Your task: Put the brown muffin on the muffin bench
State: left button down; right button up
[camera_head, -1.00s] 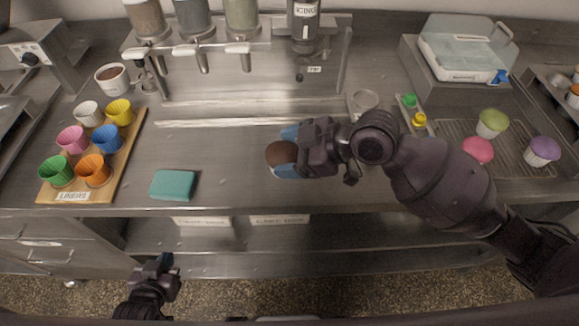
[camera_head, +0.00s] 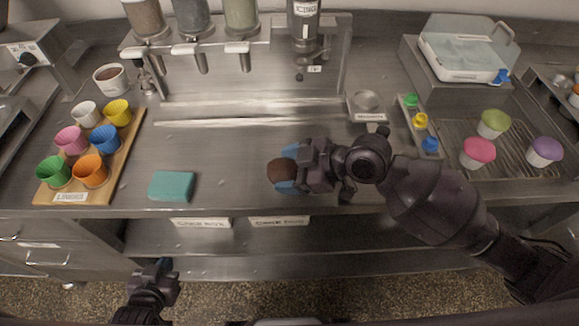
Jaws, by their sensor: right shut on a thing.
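The brown muffin (camera_head: 279,172) is between the blue fingertips of my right gripper (camera_head: 289,169), over the front middle of the steel counter. The gripper is shut on it. The gap between the muffin and the counter cannot be judged. A dark slatted rack (camera_head: 465,128) at the right of the counter holds a pink muffin (camera_head: 477,152), a green muffin (camera_head: 492,123) and a purple muffin (camera_head: 543,151). No label naming it the muffin bench can be read. My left gripper (camera_head: 163,267) is low, in front of the counter; its fingers are too small to judge.
A wooden liner board (camera_head: 128,150) with several coloured cups is at the left. A teal block (camera_head: 172,186) lies near the front edge. A small metal dish (camera_head: 366,99) and coloured-cap bottles (camera_head: 420,121) stand left of the rack. Dispensers line the back.

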jog(key=shift+f, duration=0.25)
jog(key=shift+s+f, duration=0.2)
jog(key=shift+f, duration=0.25)
jog(key=o, duration=0.7)
jog(key=shift+s+f, duration=0.1)
jog(key=shift+f, duration=0.05)
jog(key=shift+r, duration=0.5)
jog(key=shift+w+d+r, duration=0.2)
jog(key=shift+d+r, duration=0.05)
jog(key=v, duration=1.1)
jog(key=shift+d+r, duration=0.15)
jog(key=shift+r, duration=0.3)
